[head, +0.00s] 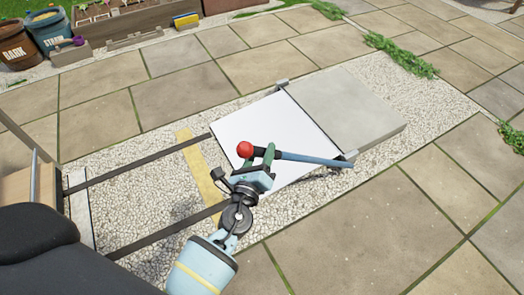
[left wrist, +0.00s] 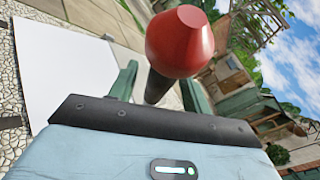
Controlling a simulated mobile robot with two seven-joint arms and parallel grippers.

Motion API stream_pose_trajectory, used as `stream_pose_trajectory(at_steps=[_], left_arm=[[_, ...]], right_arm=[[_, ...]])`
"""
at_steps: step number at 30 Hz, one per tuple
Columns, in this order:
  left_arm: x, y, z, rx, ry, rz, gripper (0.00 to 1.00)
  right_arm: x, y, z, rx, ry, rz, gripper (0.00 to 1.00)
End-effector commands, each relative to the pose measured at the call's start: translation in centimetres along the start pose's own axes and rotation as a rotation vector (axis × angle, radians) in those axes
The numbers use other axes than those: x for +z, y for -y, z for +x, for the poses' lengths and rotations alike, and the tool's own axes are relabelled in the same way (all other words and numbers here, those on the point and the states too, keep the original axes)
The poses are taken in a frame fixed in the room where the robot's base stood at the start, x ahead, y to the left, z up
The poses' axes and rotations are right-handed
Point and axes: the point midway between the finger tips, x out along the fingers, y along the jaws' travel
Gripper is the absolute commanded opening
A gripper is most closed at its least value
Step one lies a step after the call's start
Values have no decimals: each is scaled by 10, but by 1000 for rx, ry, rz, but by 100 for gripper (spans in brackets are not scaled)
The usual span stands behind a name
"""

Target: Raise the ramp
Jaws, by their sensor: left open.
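A white flat panel (head: 262,124), which looks like the ramp, lies against a grey slab (head: 345,110) on the gravel; it also shows in the left wrist view (left wrist: 60,70). A blue lever (head: 315,159) with a red ball knob (head: 245,149) reaches across the panel's near part from a bracket at the slab's near corner. My left gripper (head: 258,159) is open at the knob end. In the left wrist view its green fingers stand on either side of the dark neck (left wrist: 157,88) below the red knob (left wrist: 182,40). Contact cannot be told. My right gripper is not in view.
Two dark rails (head: 150,158) run over the gravel towards the panel, with a yellow strip (head: 200,165) across the bed. Paving surrounds the gravel. Barrels (head: 47,28) and a wooden planter (head: 125,22) stand at the back left, well away.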

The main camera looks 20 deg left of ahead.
Motion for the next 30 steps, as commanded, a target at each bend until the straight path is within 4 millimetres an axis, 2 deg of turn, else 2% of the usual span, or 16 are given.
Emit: stream_pose_trajectory(at_steps=[4,13,24,30], left_arm=[[0,0,9,0,-1,-1,49],[0,0,11,0,-2,-2,47],[0,0,11,1,-1,-1,0],[0,0,10,1,-1,-1,0]], right_arm=[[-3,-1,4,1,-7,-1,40],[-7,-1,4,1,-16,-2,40],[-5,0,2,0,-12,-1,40],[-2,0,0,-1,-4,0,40]])
